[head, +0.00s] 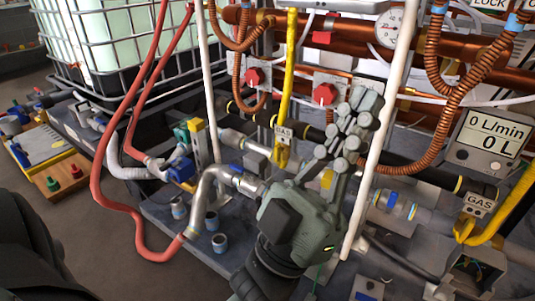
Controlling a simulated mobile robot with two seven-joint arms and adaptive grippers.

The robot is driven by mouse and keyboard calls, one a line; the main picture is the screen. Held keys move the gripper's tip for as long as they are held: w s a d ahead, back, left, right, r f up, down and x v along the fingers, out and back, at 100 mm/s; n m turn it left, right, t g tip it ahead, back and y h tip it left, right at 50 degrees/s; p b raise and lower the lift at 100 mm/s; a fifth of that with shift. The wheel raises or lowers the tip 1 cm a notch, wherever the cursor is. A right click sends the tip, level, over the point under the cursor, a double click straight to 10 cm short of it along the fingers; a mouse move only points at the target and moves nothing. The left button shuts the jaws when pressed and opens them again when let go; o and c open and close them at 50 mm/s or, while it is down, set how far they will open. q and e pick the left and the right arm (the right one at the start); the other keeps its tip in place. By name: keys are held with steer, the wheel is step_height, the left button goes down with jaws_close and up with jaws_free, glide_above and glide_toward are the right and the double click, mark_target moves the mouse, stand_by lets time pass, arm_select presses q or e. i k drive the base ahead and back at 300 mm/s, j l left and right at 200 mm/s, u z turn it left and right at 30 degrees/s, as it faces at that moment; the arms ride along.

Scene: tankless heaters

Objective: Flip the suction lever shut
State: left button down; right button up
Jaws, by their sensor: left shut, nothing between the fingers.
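My left gripper (364,108) is in the centre right of the head view, its grey-green body low and its fingers pointing up towards the copper pipes. The fingers are together and hold nothing. No lever is clearly marked as suction. A blue handle (182,170) sits by the pump fittings at left, well apart from the gripper. A small blue part (236,168) is on the grey pipe left of the gripper. A yellow piece (327,179) shows beside the gripper's fingers. The gripper hides part of the pipework behind it. My right gripper is not in view.
Two red round knobs (325,94) are on the pipe panel. White upright posts (376,130) stand close to the gripper. A red hose (104,160) loops down at left beside a caged white tank (115,30). A flow meter (490,140) reads 0 L. Grey floor is free at lower left.

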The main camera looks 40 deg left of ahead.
mark_target(236, 168)
steer(key=j+z, duration=0.4)
steer(key=j, duration=1.05)
steer(key=k+j, duration=0.15)
steer(key=j, duration=0.2)
